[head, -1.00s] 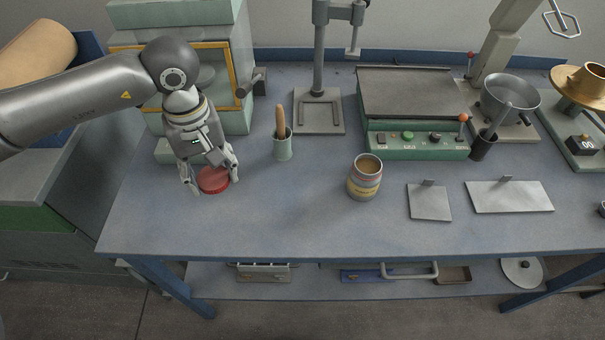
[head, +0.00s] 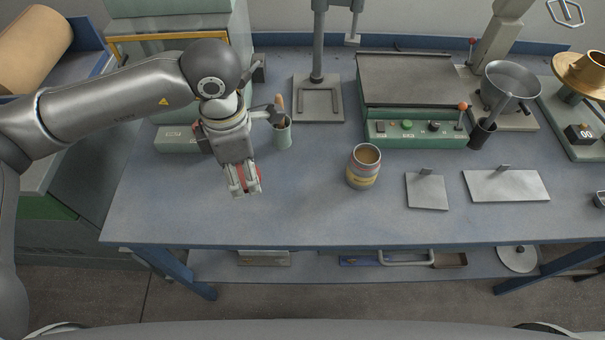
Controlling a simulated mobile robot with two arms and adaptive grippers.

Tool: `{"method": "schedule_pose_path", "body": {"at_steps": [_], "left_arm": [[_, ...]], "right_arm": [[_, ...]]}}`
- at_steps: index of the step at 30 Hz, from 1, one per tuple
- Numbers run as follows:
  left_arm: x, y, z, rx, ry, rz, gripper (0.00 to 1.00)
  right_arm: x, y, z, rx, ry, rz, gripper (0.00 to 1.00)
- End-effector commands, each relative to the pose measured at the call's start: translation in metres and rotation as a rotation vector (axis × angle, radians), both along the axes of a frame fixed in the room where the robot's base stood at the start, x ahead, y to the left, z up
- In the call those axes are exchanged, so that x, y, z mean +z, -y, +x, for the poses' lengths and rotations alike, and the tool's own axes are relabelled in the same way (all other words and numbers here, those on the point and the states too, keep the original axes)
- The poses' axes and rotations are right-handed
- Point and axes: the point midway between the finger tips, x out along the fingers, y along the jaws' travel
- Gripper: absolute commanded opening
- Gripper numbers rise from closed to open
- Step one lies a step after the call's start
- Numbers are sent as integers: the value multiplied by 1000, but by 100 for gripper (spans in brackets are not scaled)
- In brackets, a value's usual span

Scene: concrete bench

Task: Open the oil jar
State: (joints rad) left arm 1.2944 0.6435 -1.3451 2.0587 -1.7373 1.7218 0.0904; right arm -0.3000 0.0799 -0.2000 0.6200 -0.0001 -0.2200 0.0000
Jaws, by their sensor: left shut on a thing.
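The oil jar (head: 364,168) stands upright on the bench near the middle, with a striped, coloured label. Its top is open and a brownish content shows inside the rim. My left gripper (head: 245,190) is left of the jar and well apart from it, fingers pointing down. It is shut on the red lid (head: 259,176), of which only small red parts show around the fingers. The rest of the lid is hidden by the gripper. I cannot tell how far it is above the bench. My right gripper is not in view.
A green cup (head: 282,134) with a wooden-handled tool stands close behind the left gripper. A green control box (head: 415,134) is behind the jar. Two flat metal plates (head: 427,191) (head: 506,186) lie to its right. The front strip of the bench (head: 330,225) is clear.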

Motion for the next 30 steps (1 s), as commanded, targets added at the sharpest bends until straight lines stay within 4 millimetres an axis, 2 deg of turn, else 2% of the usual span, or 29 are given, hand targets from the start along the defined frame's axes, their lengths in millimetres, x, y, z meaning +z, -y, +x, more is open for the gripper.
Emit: {"method": "schedule_pose_path", "body": {"at_steps": [30], "left_arm": [[15,63,-44,1525,2,1,24]], "right_arm": [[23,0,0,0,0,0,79]]}}
